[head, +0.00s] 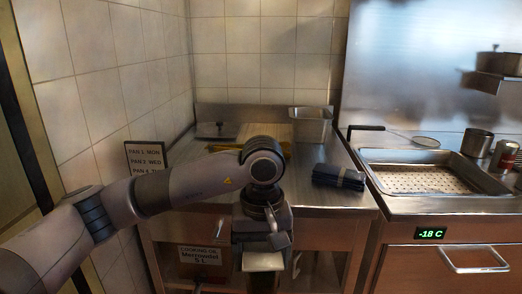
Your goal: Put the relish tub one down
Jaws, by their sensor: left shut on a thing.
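My left arm comes in from the left, and my left gripper (262,248) points down in front of the steel counter's front edge. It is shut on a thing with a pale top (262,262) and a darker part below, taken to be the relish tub. The gripper covers much of it, and no label can be read. It hangs in front of the open space under the counter. My right gripper is not in view.
The steel counter (333,196) carries a dark folded cloth bundle (339,177) at right and a steel pan (310,125) at back. A cooking oil box (203,257) stands below at left. At right are a perforated basin (425,181) and a drawer showing -18 C (431,233).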

